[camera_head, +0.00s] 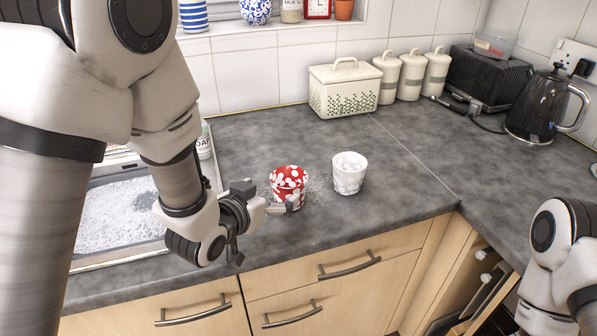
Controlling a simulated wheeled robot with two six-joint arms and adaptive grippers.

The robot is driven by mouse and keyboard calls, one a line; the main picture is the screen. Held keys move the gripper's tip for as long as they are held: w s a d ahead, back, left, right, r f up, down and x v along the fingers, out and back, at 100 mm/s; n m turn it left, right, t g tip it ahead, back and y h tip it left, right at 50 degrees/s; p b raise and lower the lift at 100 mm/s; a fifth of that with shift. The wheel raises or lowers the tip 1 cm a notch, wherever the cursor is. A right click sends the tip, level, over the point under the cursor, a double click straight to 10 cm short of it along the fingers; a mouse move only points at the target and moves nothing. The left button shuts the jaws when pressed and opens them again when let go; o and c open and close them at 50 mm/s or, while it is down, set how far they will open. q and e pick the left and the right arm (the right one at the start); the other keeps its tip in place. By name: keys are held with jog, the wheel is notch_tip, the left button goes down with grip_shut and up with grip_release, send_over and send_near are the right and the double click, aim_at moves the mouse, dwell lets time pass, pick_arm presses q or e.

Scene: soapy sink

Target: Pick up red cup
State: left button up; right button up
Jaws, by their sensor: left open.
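The red cup (289,183) with white patches stands upright on the grey worktop, right of the sink. My left gripper (279,205) is at the cup's lower left front, with a finger in front of its lower part. The jaws are open. Whether the other finger is behind the cup is hidden, and contact cannot be told. My right arm shows at the lower right edge, but its gripper is out of view.
A white cup (349,174) stands close to the right of the red cup. The soapy sink (118,214) is at the left. A bread bin (344,90), several canisters and a black kettle (541,104) stand at the back. The worktop's front right is clear.

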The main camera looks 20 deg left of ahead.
aim_at(295, 176)
pick_arm(q)
jog(key=shift+w+d, duration=0.1)
jog(key=shift+w, duration=0.45)
jog(key=shift+w+d+f, duration=0.1)
jog(key=shift+w, duration=0.25)
jog(key=shift+w+d+p, duration=0.3)
jog(key=shift+w+p, duration=0.25)
jog(key=shift+w, duration=0.05)
jog(key=x, duration=0.5)
jog(key=shift+s+f+p, duration=0.1)
jog(key=shift+p, duration=0.25)
jog(key=shift+s, duration=0.25)
jog(key=c, duration=1.2)
pick_arm(e)
notch_tip(295, 176, up, 2)
